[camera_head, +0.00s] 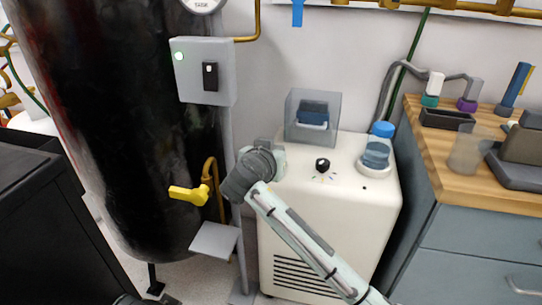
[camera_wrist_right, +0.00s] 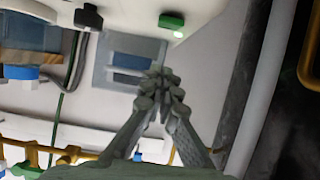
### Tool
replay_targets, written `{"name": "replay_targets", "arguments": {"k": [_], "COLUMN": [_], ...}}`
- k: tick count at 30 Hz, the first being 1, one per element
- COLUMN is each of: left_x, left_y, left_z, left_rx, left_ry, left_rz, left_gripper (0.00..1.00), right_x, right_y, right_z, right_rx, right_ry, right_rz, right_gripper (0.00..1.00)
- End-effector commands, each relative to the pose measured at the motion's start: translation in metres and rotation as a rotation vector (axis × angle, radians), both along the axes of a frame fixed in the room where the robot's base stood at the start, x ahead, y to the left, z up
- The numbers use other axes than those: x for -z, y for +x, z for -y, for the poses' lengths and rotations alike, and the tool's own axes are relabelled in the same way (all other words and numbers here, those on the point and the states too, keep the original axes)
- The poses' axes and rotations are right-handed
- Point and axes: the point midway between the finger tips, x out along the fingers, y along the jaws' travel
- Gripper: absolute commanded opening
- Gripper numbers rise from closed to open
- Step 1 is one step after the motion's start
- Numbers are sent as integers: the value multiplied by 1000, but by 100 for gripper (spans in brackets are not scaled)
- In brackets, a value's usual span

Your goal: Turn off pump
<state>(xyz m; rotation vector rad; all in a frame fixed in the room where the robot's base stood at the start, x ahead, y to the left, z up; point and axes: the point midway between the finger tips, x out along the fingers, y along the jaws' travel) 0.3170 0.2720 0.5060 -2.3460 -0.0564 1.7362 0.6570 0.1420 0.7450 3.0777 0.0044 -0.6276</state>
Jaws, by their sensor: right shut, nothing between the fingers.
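My right gripper (camera_head: 264,148) is shut and empty, above the left part of the white cabinet (camera_head: 352,225). In the right wrist view its fingertips (camera_wrist_right: 160,80) meet, apart from a green switch (camera_wrist_right: 172,21) with a bright lit face on the cabinet's top. In the head view this switch does not show, with my gripper and wrist covering that area. A black knob (camera_head: 322,165) sits on the cabinet top to the right of my gripper; it also shows in the right wrist view (camera_wrist_right: 88,17). I see no pump label. My left gripper is not in view.
A clear box with a blue part (camera_head: 312,113) and a blue-capped bottle (camera_head: 376,150) stand on the cabinet. Left are a dark tank (camera_head: 130,130), a grey control box (camera_head: 203,72) with a green light and black switch, and a yellow valve handle (camera_head: 188,193). A wooden-topped bench (camera_head: 450,180) stands right.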

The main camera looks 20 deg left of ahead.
Motion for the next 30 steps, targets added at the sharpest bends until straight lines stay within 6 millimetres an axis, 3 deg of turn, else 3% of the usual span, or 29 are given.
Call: {"name": "replay_targets", "arguments": {"k": [2,6,11,26,30], "left_x": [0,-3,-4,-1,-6], "left_y": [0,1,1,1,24], "left_z": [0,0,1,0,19], "left_rx": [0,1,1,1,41], "left_ry": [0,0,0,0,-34], "left_rz": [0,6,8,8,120], "left_gripper": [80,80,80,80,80], "right_x": [6,29,43,48,53], "right_y": [16,12,10,8,7], "right_z": [1,0,0,-1,-2], "right_rx": [1,-2,-1,-1,-4], "right_ry": [-5,-4,-2,0,3], "right_rz": [2,-1,0,3,20], "right_gripper": [0,0,0,0,0]}}
